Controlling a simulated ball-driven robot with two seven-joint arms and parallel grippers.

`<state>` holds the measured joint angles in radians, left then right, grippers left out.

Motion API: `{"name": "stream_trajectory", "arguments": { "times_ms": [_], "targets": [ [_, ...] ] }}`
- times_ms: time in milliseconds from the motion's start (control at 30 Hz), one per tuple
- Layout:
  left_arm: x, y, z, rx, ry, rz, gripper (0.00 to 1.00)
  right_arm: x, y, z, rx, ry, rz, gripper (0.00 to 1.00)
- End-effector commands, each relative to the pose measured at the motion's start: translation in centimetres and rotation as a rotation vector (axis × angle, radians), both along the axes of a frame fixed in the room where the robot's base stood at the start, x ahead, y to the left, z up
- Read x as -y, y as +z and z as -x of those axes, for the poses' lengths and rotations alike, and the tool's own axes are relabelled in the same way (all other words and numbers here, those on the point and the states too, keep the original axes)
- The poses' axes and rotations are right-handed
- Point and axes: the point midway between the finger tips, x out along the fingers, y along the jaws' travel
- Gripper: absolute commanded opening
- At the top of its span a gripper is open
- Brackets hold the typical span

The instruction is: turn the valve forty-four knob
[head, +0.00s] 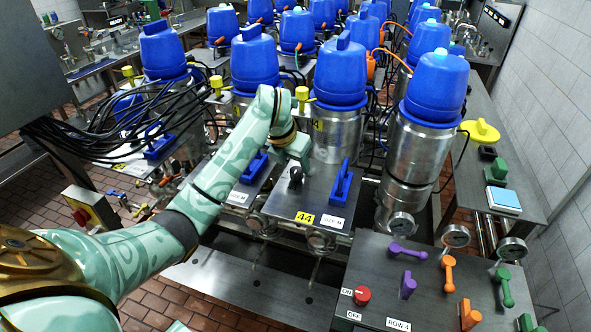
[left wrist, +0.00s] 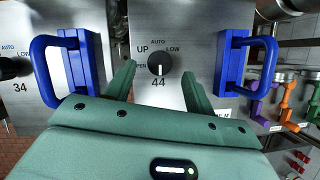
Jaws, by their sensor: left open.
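The valve forty-four knob (left wrist: 160,64) is round and black, on a steel panel, with "44" printed just below it in the left wrist view. Words such as AUTO, LOW, UP and OPEN stand around it. A white mark shows on its lower part, pointing down toward the "44". In the head view the knob (head: 296,174) sits above a yellow "44" tag (head: 304,217). My left gripper (left wrist: 158,69) is open, one finger on each side of the knob. Whether the fingers touch it I cannot tell. My right gripper is not in view.
Blue handles (left wrist: 233,68) stand up on both sides of the knob, the left one (left wrist: 66,65) by knob 34. Blue-topped steel valves (head: 340,75) rise behind the panel. A console (head: 400,285) with coloured levers stands at front right.

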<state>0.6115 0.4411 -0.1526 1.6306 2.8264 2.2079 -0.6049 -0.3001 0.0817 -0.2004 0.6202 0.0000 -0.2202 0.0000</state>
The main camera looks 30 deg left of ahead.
Motion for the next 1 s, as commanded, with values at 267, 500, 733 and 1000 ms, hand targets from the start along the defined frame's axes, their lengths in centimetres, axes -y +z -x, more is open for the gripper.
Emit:
{"name": "stream_trajectory", "arguments": {
  "times_ms": [267,500,733,1000],
  "targets": [
    [0.0,-3.0,-1.2,0.0,0.001,0.0,0.54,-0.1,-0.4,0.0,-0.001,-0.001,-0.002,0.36],
    [0.0,-3.2,-1.3,0.002,0.0,-0.001,0.54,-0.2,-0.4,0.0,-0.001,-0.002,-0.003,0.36],
    [0.0,-3.1,-1.3,0.001,0.0,-0.001,0.09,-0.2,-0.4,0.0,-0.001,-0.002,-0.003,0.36],
    [0.1,-3.1,-1.3,0.001,0.015,0.001,0.09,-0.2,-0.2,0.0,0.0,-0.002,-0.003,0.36]
  ]
}}
